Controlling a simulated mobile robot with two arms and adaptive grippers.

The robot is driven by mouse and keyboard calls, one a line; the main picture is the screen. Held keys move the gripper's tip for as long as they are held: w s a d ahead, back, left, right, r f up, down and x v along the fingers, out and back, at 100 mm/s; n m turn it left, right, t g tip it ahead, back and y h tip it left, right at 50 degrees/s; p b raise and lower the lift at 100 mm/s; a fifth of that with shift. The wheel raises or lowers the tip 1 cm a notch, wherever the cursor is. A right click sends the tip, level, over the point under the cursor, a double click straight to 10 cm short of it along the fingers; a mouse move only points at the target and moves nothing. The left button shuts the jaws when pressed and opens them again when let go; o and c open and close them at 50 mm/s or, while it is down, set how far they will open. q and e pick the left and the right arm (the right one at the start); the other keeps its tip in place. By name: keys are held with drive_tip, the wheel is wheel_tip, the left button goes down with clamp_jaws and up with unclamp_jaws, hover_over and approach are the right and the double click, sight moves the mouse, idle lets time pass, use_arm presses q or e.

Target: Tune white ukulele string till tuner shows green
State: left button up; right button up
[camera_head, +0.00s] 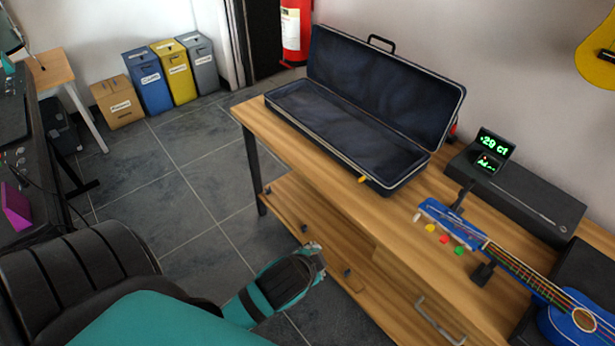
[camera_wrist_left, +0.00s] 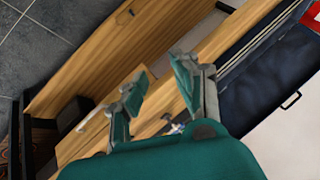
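The ukulele (camera_head: 470,238) is blue and lies along the wooden bench on the right, its head toward the middle. Its head bears a white peg (camera_head: 416,217), a yellow peg (camera_head: 430,228), a red peg (camera_head: 444,239) and a green peg (camera_head: 459,251). The tuner (camera_head: 493,144) stands behind it and reads about -29 ct in green. My left gripper (camera_head: 318,254) is in front of the bench, left of the pegs and apart from them. In the left wrist view its fingers (camera_wrist_left: 160,84) are spread and empty. My right gripper is not in view.
An open dark case (camera_head: 345,127) lies on the bench behind and left of the ukulele. A black box (camera_head: 525,196) is at the back by the wall. Dark supports (camera_head: 485,273) stand by the neck. The bench edge and drawer handle (camera_head: 440,322) face me.

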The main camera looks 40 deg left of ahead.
use_arm(q)
drive_tip(key=s+f+n+g, duration=0.1)
drive_tip(key=s+f, duration=0.1)
drive_tip(key=s+d+f+g+h, duration=0.1)
drive_tip(key=s+f, duration=0.1)
drive_tip(key=shift+d+n, duration=0.1)
drive_tip(key=shift+n, duration=0.3)
